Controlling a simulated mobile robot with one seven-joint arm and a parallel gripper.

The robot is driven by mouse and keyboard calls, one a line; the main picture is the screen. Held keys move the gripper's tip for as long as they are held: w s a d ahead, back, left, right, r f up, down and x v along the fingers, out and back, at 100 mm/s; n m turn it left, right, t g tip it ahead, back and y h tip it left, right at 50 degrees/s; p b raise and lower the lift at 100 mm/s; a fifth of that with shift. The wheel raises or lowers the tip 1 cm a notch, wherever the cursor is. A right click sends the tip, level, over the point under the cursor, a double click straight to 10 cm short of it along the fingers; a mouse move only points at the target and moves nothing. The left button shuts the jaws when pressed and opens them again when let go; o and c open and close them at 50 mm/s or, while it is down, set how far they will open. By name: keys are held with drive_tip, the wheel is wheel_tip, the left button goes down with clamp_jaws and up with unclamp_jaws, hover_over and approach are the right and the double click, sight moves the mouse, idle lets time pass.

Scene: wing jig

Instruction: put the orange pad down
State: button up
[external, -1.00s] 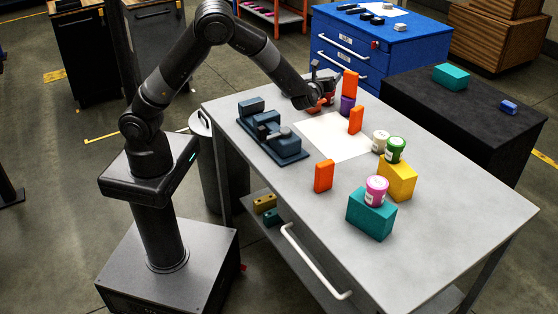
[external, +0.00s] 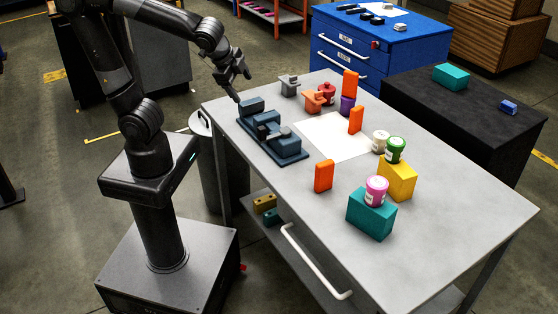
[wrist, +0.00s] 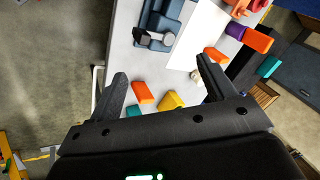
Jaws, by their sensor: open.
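Several orange pads stand on the grey workbench (external: 440,215). One orange pad (external: 350,83) is upright on top of a purple block (external: 347,104) at the far edge. A second orange pad (external: 356,119) stands at the right edge of the white sheet (external: 328,138). A third orange pad (external: 324,176) stands near the front edge; it also shows in the wrist view (wrist: 142,92). My gripper (external: 241,86) is open and empty, above the bench's far-left end near the blue fixture (external: 290,153), apart from all the pads. Its spread fingers (wrist: 160,72) show in the wrist view.
A grey clamp-like piece (external: 289,86), an orange one (external: 313,101) and a red jar (external: 327,92) stand at the far end. Jars top the yellow block (external: 398,182) and teal block (external: 370,216). The bench's right end is clear.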

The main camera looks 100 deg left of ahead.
drive_tip(key=s+d+r+n+t+h, duration=0.1)
drive_tip(key=s+d+h, duration=0.3)
drive_tip(key=d, duration=0.7)
drive_tip(key=shift+s+r+n+t, duration=0.2)
drive_tip(key=shift+s+n+t, duration=0.2)
drive_tip(key=shift+s+t, duration=0.55)
drive_tip(key=shift+s+g, duration=0.25)
